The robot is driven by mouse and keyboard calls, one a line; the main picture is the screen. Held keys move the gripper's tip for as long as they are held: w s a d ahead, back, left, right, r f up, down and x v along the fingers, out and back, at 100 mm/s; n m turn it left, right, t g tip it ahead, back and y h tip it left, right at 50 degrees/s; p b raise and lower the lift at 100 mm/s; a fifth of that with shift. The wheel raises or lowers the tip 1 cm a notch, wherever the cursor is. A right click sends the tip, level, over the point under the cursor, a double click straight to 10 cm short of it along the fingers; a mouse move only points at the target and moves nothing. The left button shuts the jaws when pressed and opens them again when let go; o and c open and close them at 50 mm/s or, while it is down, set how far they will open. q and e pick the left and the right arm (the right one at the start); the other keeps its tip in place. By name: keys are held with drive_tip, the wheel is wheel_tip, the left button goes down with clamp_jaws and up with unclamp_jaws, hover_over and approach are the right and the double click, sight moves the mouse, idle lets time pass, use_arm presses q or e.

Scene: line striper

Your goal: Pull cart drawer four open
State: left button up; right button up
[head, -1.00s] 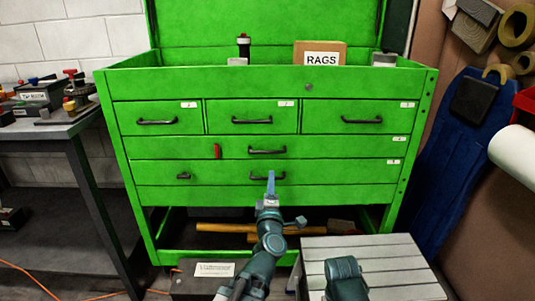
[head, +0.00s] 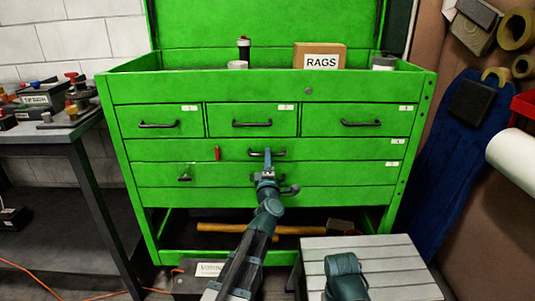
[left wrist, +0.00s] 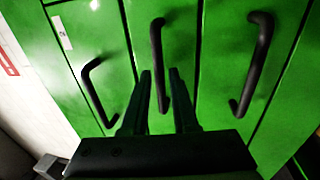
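The green cart has a wide drawer four (head: 340,149) in its second row, flush with the front. Its black bar handle (head: 281,153) is partly covered by my left gripper (head: 267,157) in the head view. In the left wrist view that handle is the middle bar (left wrist: 157,50), and its lower part shows between the two open fingers (left wrist: 161,78). The fingers stand on either side of the bar; I cannot tell whether they touch it. A small red tab (head: 217,153) sits on drawer four, left of the handle. My right gripper is out of view.
Drawer five (head: 340,174) lies below, its handle (left wrist: 258,65) right of the fingers in the wrist view. Drawer two's handle (head: 251,124) is above. A grey slatted stool (head: 390,265) stands at front right. A workbench (head: 50,133) is at left.

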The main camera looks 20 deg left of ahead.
use_arm(q)
drive_tip(key=shift+x, duration=0.95)
clamp_jaws()
idle(0.8)
